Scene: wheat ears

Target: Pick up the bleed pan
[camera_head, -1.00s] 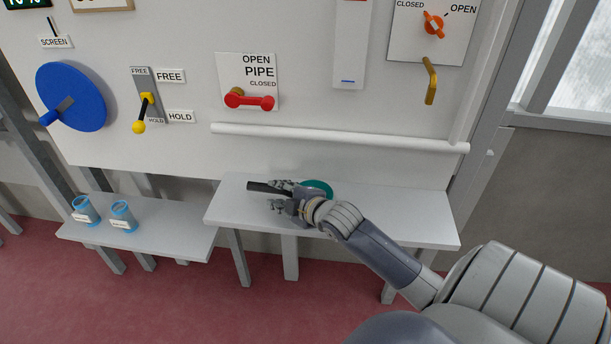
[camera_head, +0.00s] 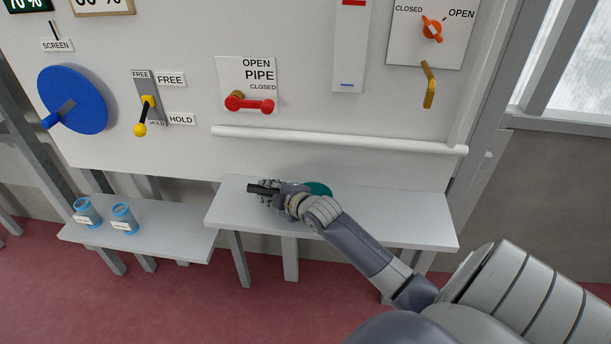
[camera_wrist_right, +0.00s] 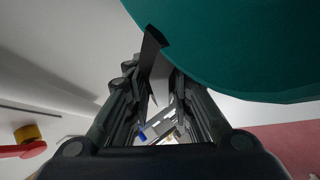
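The bleed pan is a teal round dish (camera_head: 319,188) with a black handle (camera_head: 256,189) pointing left, at the middle-left of the right-hand white shelf. My right gripper (camera_head: 267,190) is at the handle, its fingers drawn in around it. The wrist and fingers hide part of the pan. In the right wrist view the teal dish (camera_wrist_right: 235,45) fills the upper right, and the black handle (camera_wrist_right: 152,48) lies between the fingers of the right gripper (camera_wrist_right: 155,85). I cannot tell whether the pan is clear of the shelf. My left gripper is out of view.
The shelf (camera_head: 400,215) is bare to the right. A lower shelf (camera_head: 165,235) at left holds two blue cups (camera_head: 86,212) (camera_head: 124,218). Behind, a white rail (camera_head: 340,139) crosses the panel, with a red pipe lever (camera_head: 250,104), a yellow-knobbed lever (camera_head: 148,115) and a blue wheel (camera_head: 75,95).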

